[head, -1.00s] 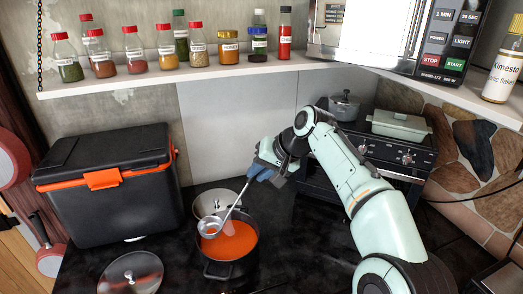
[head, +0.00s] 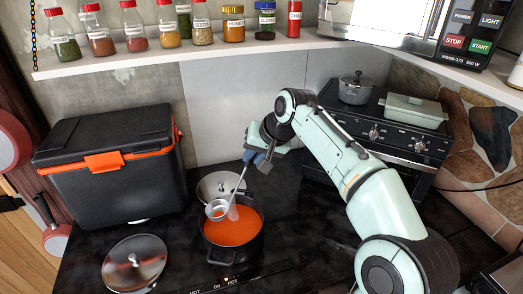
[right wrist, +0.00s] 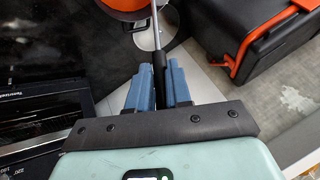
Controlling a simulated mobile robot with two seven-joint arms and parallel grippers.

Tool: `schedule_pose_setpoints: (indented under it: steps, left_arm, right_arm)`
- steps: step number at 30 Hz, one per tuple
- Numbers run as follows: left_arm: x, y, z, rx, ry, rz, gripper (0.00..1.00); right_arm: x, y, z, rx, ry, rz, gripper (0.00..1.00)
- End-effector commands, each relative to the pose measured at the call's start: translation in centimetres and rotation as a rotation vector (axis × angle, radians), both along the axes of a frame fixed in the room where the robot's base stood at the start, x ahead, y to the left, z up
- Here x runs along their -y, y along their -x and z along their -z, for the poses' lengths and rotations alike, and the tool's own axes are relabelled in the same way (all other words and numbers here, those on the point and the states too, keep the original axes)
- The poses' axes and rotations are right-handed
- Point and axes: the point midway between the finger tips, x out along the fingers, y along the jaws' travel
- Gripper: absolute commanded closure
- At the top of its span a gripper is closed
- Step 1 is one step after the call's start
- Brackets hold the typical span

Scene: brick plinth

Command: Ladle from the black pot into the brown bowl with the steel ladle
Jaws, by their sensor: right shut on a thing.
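The black pot (head: 212,252) stands on the dark counter and holds orange soup (head: 235,228). The steel ladle (head: 217,210) is tilted, its cup over the back left part of the pot's opening. Some orange shows in the cup, but I cannot tell how much it holds. My right gripper (head: 254,160) is shut on the upper handle, above and behind the pot. In the right wrist view the dark handle (right wrist: 160,55) runs between the blue fingertips (right wrist: 165,78). A round greyish dish or lid (head: 216,184) is behind the pot, partly hidden. I cannot make out a brown bowl. My left gripper is not in view.
A glass lid (head: 135,262) lies left of the pot. A black cooler (head: 105,165) with an orange latch stands at the back left. A stove (head: 385,135) is at the back right. A spice shelf (head: 160,58) crosses above. The counter right of the pot looks fairly clear.

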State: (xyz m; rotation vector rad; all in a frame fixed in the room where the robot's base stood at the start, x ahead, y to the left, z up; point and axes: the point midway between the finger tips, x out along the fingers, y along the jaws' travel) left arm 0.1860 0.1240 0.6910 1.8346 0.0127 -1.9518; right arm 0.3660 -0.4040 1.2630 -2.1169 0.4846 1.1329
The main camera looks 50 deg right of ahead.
Motion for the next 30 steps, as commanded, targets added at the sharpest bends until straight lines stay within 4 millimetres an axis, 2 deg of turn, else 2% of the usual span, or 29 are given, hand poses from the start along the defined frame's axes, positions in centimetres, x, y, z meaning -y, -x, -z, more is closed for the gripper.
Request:
schedule_pose_setpoints:
  steps: [8, 30]
  left_arm:
    - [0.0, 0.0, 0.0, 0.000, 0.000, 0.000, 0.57]
    - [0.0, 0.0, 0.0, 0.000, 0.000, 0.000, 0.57]
  right_arm:
    - [-1.8, -1.0, 0.9, -0.047, 0.090, -0.002, 1.00]
    - [-1.7, -0.9, 6.9, -0.046, 0.086, 0.001, 1.00]
